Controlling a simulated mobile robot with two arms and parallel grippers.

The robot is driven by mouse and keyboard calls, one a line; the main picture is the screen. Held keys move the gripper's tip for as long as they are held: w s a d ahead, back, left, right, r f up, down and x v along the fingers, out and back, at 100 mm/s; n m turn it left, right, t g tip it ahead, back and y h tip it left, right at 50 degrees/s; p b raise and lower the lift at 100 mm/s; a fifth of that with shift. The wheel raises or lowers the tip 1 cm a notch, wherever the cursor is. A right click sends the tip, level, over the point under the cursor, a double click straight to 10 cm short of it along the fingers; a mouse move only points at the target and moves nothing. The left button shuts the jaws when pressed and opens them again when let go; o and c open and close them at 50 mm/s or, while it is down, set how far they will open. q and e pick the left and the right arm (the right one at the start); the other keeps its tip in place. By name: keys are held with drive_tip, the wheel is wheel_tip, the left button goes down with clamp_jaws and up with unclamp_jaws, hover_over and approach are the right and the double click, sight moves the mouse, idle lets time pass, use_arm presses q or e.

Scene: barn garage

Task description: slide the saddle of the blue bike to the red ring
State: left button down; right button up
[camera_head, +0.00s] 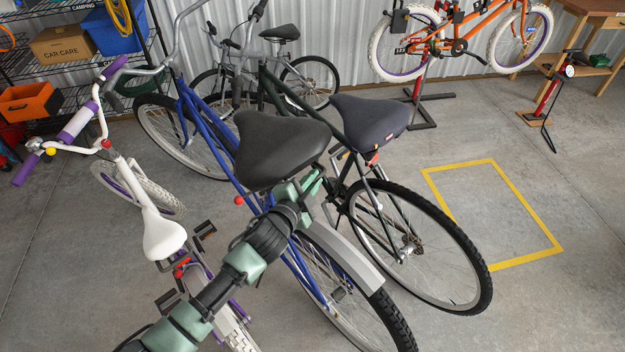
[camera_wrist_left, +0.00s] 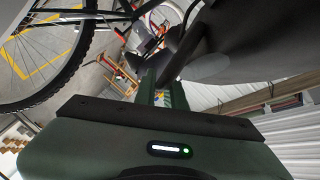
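The blue bike (camera_head: 190,105) stands in the middle of the head view, with a wide black saddle (camera_head: 272,148). My left gripper (camera_head: 312,186) is under the right rear of this saddle, close to its underside. In the left wrist view the dark underside of the saddle (camera_wrist_left: 255,45) fills the upper right, beside my gripper's fingers (camera_wrist_left: 165,85). The saddle and my wrist hide the seat post, so I cannot tell whether the fingers hold anything. A small red round part (camera_head: 239,200) shows left of the post; I cannot tell whether it is the red ring. My right gripper is not in view.
A dark green bike with a dark saddle (camera_head: 370,120) stands close on the right. A small white and purple bike (camera_head: 163,235) stands on the left. A yellow floor outline (camera_head: 525,205) encloses clear floor. An orange bike (camera_head: 460,40) is on a stand behind.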

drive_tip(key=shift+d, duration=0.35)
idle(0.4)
use_arm(q)
drive_tip(key=shift+f, duration=0.1)
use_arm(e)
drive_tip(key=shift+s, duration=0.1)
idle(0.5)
